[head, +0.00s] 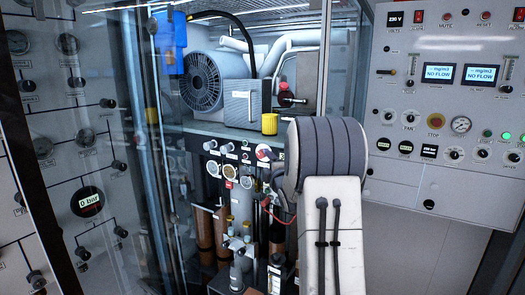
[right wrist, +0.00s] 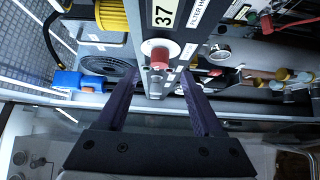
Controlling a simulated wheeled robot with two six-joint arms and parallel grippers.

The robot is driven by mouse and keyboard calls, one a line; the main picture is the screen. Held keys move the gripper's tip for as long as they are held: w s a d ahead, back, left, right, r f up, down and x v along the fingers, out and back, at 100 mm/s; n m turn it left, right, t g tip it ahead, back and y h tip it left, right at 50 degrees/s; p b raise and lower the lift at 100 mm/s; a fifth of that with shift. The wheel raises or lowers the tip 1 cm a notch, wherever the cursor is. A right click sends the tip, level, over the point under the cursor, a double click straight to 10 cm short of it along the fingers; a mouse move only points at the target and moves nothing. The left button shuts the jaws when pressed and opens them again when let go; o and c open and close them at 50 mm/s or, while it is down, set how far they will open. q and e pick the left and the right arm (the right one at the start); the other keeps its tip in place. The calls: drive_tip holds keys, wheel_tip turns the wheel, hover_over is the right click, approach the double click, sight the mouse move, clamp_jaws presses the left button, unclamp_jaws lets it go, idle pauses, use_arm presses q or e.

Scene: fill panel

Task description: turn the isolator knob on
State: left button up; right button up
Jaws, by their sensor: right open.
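A red knob (right wrist: 159,57) on a white round base stands on a grey panel face beside a label "37" in the right wrist view. It is likely the isolator knob, but its on/off marking cannot be read. My right gripper (right wrist: 158,86) is open, its two dark fingers spread to either side below the knob, not closed on it. In the head view a red-and-white round knob (head: 263,152) shows on the panel just left of my right arm, which hides much of what is behind it. My left gripper is in neither view.
A yellow cylinder (head: 269,124) stands on the shelf above the panel, near a grey fan motor (head: 203,82). Hoses, gauges and brown cylinders crowd below. A glass door (head: 100,150) stands at left. A control panel (head: 447,100) is at right.

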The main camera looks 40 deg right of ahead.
sight(262, 156)
drive_tip(key=p+x, duration=0.2)
drive_tip(key=x, duration=0.3)
drive_tip(key=shift+w+d+r+p, duration=0.1)
drive_tip(key=shift+w+p, duration=0.2)
drive_tip(key=shift+w+d, duration=0.2)
drive_tip(key=shift+w, duration=0.3)
clamp_jaws()
drive_tip(key=shift+f, duration=0.2)
